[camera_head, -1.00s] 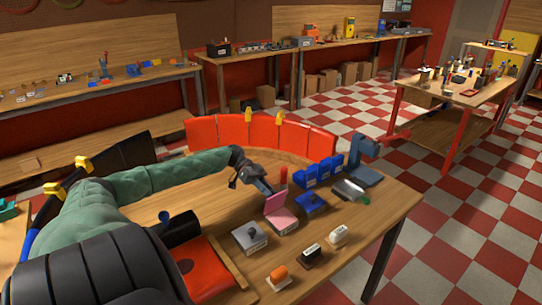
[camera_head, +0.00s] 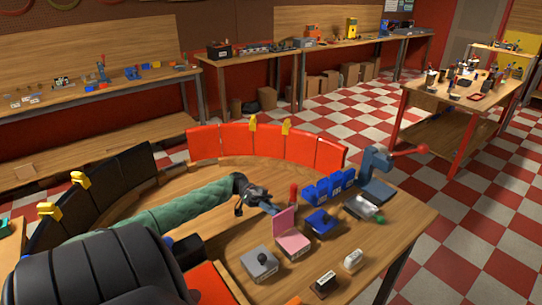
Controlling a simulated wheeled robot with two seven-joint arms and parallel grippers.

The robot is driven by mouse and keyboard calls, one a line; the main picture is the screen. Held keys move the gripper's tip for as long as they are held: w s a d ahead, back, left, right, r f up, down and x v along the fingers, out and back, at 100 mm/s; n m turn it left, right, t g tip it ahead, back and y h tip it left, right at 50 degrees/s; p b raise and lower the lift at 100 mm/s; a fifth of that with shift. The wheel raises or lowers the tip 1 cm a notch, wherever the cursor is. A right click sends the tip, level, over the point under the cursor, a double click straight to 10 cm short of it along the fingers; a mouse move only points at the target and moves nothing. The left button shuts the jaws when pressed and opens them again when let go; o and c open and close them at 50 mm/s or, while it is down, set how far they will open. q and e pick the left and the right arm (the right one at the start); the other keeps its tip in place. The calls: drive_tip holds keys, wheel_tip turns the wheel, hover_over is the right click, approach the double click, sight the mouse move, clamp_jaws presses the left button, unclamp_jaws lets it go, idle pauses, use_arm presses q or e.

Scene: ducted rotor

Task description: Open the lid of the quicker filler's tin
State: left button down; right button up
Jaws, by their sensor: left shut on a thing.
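The pink tin (camera_head: 293,247) stands on the wooden bench with its pink lid (camera_head: 284,222) raised, standing up at its back edge. My left gripper (camera_head: 273,210) reaches in from the left and is shut on the raised lid near its upper left edge; the fingertips are small in this view. A grey tin (camera_head: 260,267) with a dark knob is nearer the front, its lid closed. A blue tin (camera_head: 323,226) with a knob is behind and to the right, also closed. I cannot tell from labels whose tin is which. My right gripper is not in view.
Blue bins (camera_head: 320,191), a red upright piece (camera_head: 293,193) and a blue press (camera_head: 376,172) with a red handle stand behind the tins. A black block (camera_head: 323,284) and a white block (camera_head: 353,261) are near the bench's front edge. Red panels (camera_head: 236,138) rim the back.

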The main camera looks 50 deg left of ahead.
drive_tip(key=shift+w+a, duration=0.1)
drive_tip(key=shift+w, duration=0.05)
use_arm(q)
drive_tip(key=c, duration=1.1)
unclamp_jaws()
drive_tip(key=shift+c, duration=0.2)
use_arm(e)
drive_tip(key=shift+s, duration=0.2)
use_arm(q)
drive_tip(key=shift+a, duration=0.1)
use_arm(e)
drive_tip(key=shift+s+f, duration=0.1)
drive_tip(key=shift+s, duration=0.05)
